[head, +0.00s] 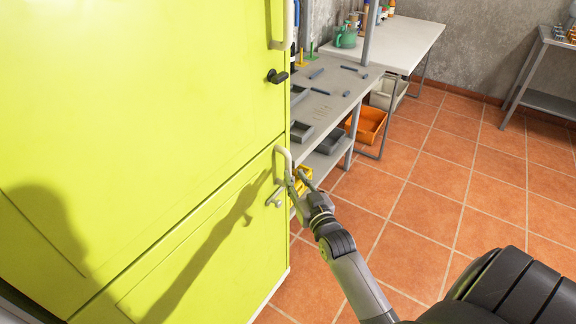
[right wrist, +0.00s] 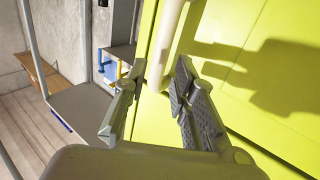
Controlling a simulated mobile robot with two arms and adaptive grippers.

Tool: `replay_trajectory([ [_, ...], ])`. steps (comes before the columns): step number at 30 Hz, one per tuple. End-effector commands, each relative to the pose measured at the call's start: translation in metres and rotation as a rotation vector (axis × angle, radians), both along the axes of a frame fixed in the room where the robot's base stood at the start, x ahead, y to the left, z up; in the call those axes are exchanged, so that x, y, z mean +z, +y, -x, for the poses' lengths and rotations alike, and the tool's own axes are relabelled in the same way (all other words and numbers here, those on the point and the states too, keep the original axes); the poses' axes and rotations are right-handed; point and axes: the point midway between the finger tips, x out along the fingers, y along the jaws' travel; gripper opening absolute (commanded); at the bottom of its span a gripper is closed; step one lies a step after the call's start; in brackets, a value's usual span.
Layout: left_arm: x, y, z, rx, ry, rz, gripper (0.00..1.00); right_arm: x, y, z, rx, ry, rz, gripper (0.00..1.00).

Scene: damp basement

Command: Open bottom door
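A tall lime-green cabinet fills the left of the head view. Its bottom door (head: 215,235) lies below a slanting seam and looks closed. My right gripper (head: 298,181) is just at the lower end of this handle. In the right wrist view its two fingers (right wrist: 160,100) are spread apart, with the handle (right wrist: 165,45) ahead between them; contact cannot be told. My left gripper is not in view.
The upper door (head: 140,90) has its own pale handle and a black latch (head: 277,76). Behind the cabinet stand a grey workbench (head: 335,85) with tools and an orange bin (head: 368,124). Open tiled floor (head: 440,190) lies to the right.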

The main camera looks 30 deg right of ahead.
Motion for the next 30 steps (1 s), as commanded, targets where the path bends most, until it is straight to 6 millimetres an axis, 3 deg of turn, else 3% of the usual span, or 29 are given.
replay_trajectory([
  [3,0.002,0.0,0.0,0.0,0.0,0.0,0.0,0.001,-0.005,-0.024,0.0,-0.002,0.001,0.25],
  [10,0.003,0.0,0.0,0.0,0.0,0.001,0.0,0.0,-0.01,-0.052,0.0,-0.001,0.001,0.25],
  [22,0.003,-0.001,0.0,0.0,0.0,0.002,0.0,0.0,-0.012,-0.058,0.0,0.0,0.002,0.24],
  [30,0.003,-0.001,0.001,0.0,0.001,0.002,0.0,0.0,-0.012,-0.058,0.0,0.0,0.001,0.06],
])
